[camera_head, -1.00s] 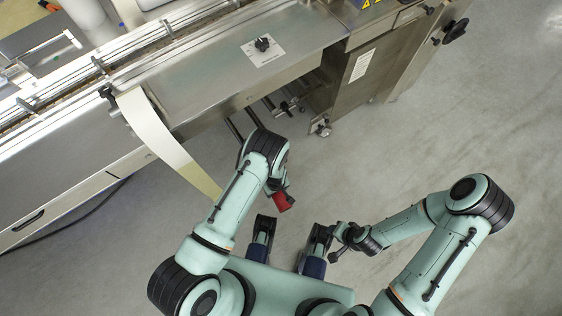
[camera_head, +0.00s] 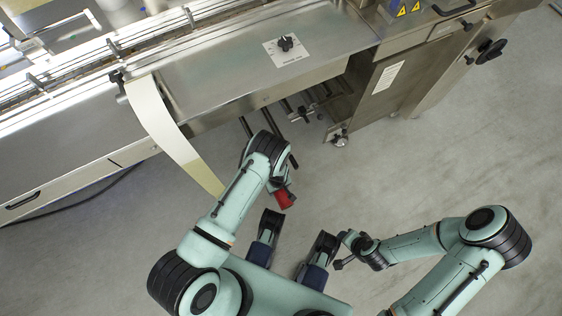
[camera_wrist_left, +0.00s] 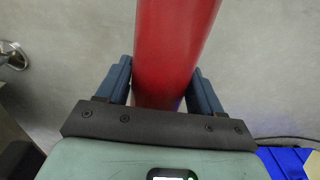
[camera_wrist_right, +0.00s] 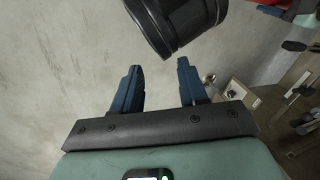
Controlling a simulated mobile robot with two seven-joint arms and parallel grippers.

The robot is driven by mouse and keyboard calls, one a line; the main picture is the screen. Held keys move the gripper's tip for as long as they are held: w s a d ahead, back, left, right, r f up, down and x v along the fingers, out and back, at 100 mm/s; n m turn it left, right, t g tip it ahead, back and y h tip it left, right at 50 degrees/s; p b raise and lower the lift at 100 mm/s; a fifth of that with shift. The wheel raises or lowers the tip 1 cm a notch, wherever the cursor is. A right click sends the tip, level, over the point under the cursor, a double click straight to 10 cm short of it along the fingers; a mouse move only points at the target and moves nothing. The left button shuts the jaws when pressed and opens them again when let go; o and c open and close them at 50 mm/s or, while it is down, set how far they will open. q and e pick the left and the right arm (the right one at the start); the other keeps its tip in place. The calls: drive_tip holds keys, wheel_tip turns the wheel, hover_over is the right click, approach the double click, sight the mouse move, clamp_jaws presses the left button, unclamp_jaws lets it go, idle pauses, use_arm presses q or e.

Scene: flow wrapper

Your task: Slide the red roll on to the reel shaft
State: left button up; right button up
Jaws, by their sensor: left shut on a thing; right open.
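The red roll (camera_head: 285,199) is held by my left gripper, beyond the left arm's black wrist in the head view. In the left wrist view the red roll (camera_wrist_left: 176,45) fills the space between the fingers of my left gripper (camera_wrist_left: 162,85) and extends past the top edge. Dark rods (camera_head: 272,121) stick out below the machine body, near my left forearm. I cannot tell which is the reel shaft. The roll is apart from these rods. My right gripper (camera_wrist_right: 157,85) is open and empty, with its fingers spread over floor.
The flow wrapper (camera_head: 240,75) spans the top of the head view. A pale film strip (camera_head: 172,135) hangs from its front edge beside my left arm. A machine cabinet (camera_head: 375,95) stands to the right of the rods. The floor at right is clear.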

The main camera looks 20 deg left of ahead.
use_arm(q)
drive_tip(key=shift+w+a+b, duration=0.8)
drive_tip(key=shift+w+a, duration=1.05)
drive_tip(key=shift+a, duration=0.25)
drive_tip(key=shift+w+a+b, duration=0.4)
drive_tip(key=shift+w+a, duration=0.3)
drive_tip(key=shift+a, duration=0.15)
drive_tip(key=shift+w+a, duration=0.25)
use_arm(e)
wheel_tip(320, 180, down, 3)
drive_tip(key=w+d, duration=0.2)
drive_tip(key=w, duration=0.1)
use_arm(q)
drive_tip(key=shift+w+a+b, duration=1.4)
drive_tip(key=shift+a, duration=0.25)
drive_tip(key=shift+w+a+f+b, duration=0.1)
drive_tip(key=shift+w+a+b, duration=0.65)
drive_tip(key=shift+b, duration=0.25)
drive_tip(key=shift+w+a+b, duration=0.3)
drive_tip(key=shift+a+b, duration=0.15)
drive_tip(key=shift+b, duration=0.05)
drive_tip(key=shift+w+a, duration=0.8)
drive_tip(key=shift+a, duration=0.2)
use_arm(e)
drive_tip(key=s+d+f+m+g, duration=0.1)
drive_tip(key=s+f+g, duration=0.2)
drive_tip(key=s+f, duration=0.5)
drive_tip(key=shift+s+d+f+g, duration=0.25)
drive_tip(key=shift+s+g, duration=0.05)
drive_tip(key=shift+s, duration=1.8)
